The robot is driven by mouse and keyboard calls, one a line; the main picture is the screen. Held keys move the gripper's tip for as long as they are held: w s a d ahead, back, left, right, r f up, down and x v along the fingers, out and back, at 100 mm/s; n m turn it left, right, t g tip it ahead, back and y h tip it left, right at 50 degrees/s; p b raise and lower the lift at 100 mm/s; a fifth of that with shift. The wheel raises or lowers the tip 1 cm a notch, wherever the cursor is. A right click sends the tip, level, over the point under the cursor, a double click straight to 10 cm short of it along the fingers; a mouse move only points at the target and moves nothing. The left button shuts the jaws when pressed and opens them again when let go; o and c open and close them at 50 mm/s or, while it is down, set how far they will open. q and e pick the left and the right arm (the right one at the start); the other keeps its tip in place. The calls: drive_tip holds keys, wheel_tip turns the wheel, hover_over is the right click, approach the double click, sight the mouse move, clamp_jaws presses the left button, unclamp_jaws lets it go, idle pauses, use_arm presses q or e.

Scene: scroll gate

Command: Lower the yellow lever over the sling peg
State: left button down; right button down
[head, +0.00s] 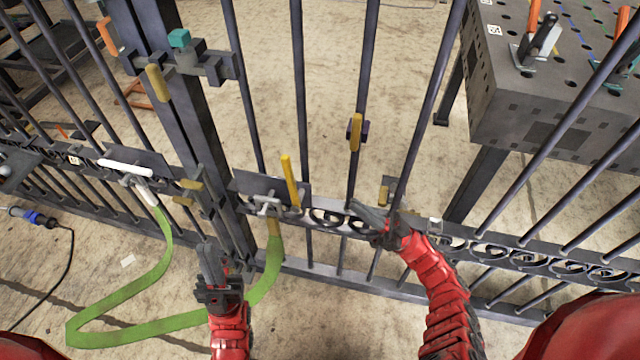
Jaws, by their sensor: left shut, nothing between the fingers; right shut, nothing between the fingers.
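The yellow lever (290,182) stands nearly upright, tilted slightly left, at the right side of a dark plate on the gate. A pale bracket (266,203), where the sling's peg appears to be, sits just left of its base. The tan end of the green sling (273,252) hangs from this bracket; I cannot tell how it sits on the peg. My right gripper (366,213) is shut and empty at the gate rail, right of the lever and apart from it. My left gripper (209,259) is shut and empty, below and left of the bracket, beside the sling.
The sling's other end hangs at a white-handled latch (126,168) on the left gate section. A yellow handle (355,132) is on a bar above my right gripper. Vertical bars cross the view. A perforated metal table (540,115) stands behind the gate.

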approach(292, 170)
wheel_tip(292, 170, up, 4)
drive_tip(key=shift+w+a+f, duration=0.1)
drive_tip(key=shift+w+a, duration=0.15)
drive_tip(key=shift+a, duration=0.45)
drive_tip(key=shift+w+a, duration=0.25)
drive_tip(key=shift+a, duration=0.45)
drive_tip(key=shift+w+a+f, duration=0.1)
drive_tip(key=shift+w+a, duration=0.1)
drive_tip(key=shift+a, duration=0.55)
drive_tip(key=shift+r, duration=0.1)
